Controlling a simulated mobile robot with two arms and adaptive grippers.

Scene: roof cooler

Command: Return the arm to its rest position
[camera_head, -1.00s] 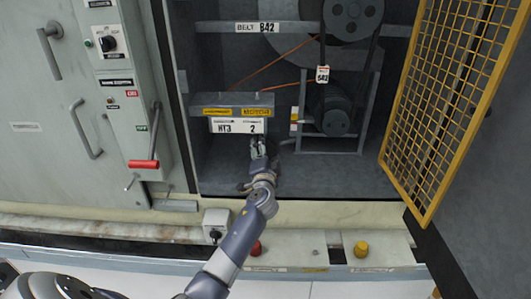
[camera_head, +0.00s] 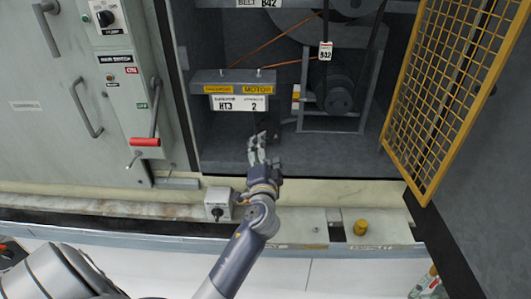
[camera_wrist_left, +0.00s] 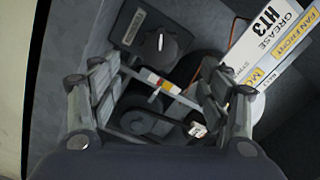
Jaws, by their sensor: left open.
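My left arm (camera_head: 240,258) reaches up from the bottom of the head view to the front of the open machine bay. Its gripper (camera_head: 257,146) is over the bay's grey floor, below and apart from the HT3 label plate (camera_head: 240,103). The gripper is open, with nothing seen between its fingers. In the left wrist view the two fingers (camera_wrist_left: 155,95) stand wide apart, with a dark rotary knob (camera_wrist_left: 160,42) and the belt machinery beyond them. The HT3 plate also shows there at upper right (camera_wrist_left: 262,45). My right gripper is not seen.
A yellow mesh door (camera_head: 455,100) stands open on the right. A grey cabinet with a red-handled lever (camera_head: 145,142) is on the left. A motor (camera_head: 332,95) sits inside the bay.

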